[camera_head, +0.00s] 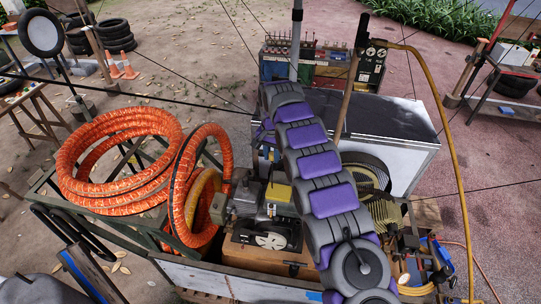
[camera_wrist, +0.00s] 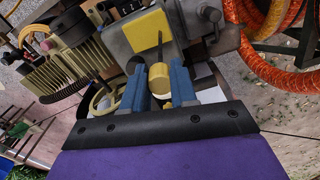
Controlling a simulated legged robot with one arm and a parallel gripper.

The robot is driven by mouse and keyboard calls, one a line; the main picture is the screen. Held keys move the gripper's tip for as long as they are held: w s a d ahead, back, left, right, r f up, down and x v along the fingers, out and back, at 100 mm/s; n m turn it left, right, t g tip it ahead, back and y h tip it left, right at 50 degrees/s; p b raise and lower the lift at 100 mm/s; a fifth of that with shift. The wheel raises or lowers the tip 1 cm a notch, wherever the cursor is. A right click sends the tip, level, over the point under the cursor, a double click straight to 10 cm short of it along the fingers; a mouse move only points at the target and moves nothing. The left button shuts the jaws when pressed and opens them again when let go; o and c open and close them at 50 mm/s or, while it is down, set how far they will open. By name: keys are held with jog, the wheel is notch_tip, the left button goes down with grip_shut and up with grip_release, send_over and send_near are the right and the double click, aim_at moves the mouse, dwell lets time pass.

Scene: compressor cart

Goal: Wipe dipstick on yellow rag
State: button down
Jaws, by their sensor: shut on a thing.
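In the wrist view, my gripper (camera_wrist: 160,88) has two blue fingers shut on the dipstick's yellow round handle (camera_wrist: 160,75). The dipstick's thin dark rod (camera_wrist: 160,46) points away from the fingers and overlaps the yellow rag (camera_wrist: 140,37) in the picture. I cannot tell whether the rod touches the rag. The rag lies flat on top of a grey metal box. It also shows in the head view as a small yellow patch (camera_head: 278,192) left of my arm. My gripper and the dipstick cannot be made out in the head view.
A ribbed compressor block (camera_wrist: 75,65) stands left of the grey box in the wrist view. Orange coiled hoses (camera_head: 115,160) hang on the cart's left side in the head view. A white panel with a dark top (camera_head: 395,125) stands behind. A yellow hose (camera_head: 440,110) arches at right.

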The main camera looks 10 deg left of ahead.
jog(key=shift+d+f+b, duration=0.1)
jog(key=shift+d+b, duration=0.6)
jog(key=shift+d, duration=1.9)
dwell(1.2)
jog(key=shift+a, duration=0.1)
